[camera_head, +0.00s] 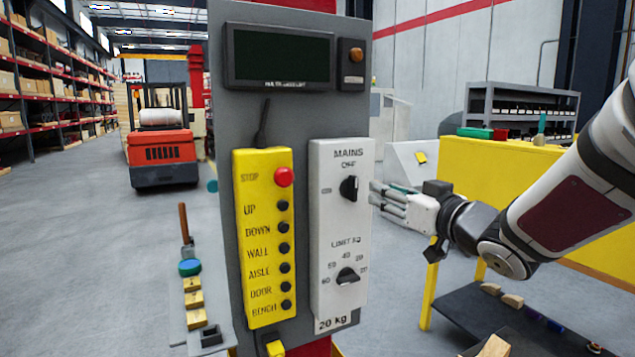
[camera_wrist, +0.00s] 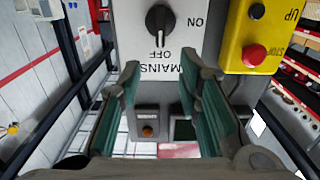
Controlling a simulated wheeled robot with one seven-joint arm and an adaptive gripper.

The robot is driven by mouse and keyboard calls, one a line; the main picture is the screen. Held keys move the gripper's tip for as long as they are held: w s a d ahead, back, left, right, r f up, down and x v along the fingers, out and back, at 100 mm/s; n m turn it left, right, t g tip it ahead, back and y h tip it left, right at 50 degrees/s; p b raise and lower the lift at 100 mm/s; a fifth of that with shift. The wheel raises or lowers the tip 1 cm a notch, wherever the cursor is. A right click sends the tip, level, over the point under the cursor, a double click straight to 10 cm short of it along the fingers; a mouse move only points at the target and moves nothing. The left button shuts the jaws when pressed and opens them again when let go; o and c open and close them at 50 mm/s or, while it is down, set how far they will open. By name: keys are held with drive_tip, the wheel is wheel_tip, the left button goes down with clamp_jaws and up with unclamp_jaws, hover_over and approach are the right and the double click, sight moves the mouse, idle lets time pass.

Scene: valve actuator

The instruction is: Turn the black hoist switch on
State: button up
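The black hoist switch is a rotary knob (camera_head: 349,188) under the words MAINS and OFF on the white panel (camera_head: 340,225). It also shows in the wrist view (camera_wrist: 158,20), where the picture is upside down. Its pointer appears to be toward OFF; ON is marked to its side. My gripper (camera_head: 378,197) is just right of the knob in the head view, apart from it. In the wrist view its teal-padded fingers are spread with nothing between them, and the knob is beyond their tips.
A second black knob (camera_head: 347,276), marked with limits, is lower on the panel. A yellow button box (camera_head: 265,238) with a red stop button (camera_head: 284,177) is to the left. Above are a dark display (camera_head: 280,57) and an amber lamp (camera_head: 355,55).

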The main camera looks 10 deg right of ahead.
sight(356, 180)
drive_tip(key=x, duration=1)
drive_tip(key=shift+w, duration=0.1)
clamp_jaws()
